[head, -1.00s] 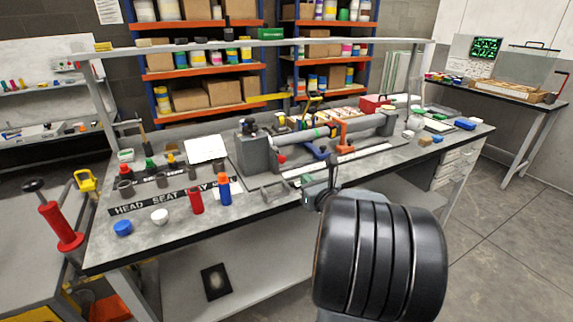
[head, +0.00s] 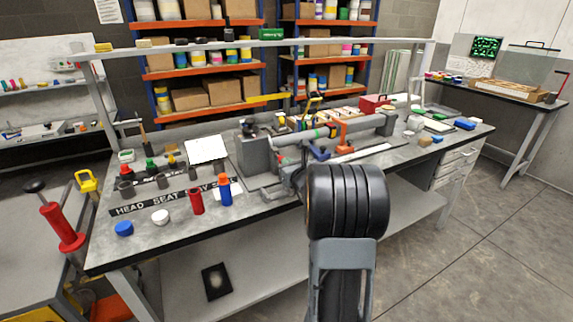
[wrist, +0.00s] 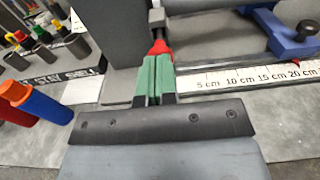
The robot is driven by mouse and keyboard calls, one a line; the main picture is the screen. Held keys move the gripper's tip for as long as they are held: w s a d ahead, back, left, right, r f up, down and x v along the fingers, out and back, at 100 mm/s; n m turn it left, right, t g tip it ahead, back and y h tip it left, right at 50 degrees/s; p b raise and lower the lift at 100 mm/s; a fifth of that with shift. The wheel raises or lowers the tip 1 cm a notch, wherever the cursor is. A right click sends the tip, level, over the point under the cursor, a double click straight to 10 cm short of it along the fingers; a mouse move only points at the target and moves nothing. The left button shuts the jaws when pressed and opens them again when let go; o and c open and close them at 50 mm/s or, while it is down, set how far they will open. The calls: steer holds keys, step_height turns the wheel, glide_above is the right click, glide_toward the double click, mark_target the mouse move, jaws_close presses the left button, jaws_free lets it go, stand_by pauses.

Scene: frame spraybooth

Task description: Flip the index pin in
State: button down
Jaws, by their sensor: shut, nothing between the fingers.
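In the wrist view a red knob (wrist: 160,47), which looks like the index pin's handle, sits on a dark stem at the foot of a grey fixture block (wrist: 112,40). My gripper (wrist: 156,60) has green fingers, closed together with nothing between them. Their tips are right at the near side of the red knob; I cannot tell whether they touch it.
A centimetre ruler (wrist: 235,77) lies right of the fingers, below a blue clamp (wrist: 285,35). A red cylinder (head: 196,201) and small caps stand on the bench's left front.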

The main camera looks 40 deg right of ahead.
stand_by(0.3)
steer(key=shift+w+d+f+b, duration=0.15)
steer(key=shift+w+b, duration=0.5)
steer(key=shift+b, duration=0.1)
steer(key=shift+w+r, duration=0.25)
steer(key=shift+r, duration=0.05)
steer(key=s+a+b, duration=0.1)
steer(key=s+a, duration=0.1)
steer(key=s, duration=1.2)
steer(key=shift+r, duration=0.35)
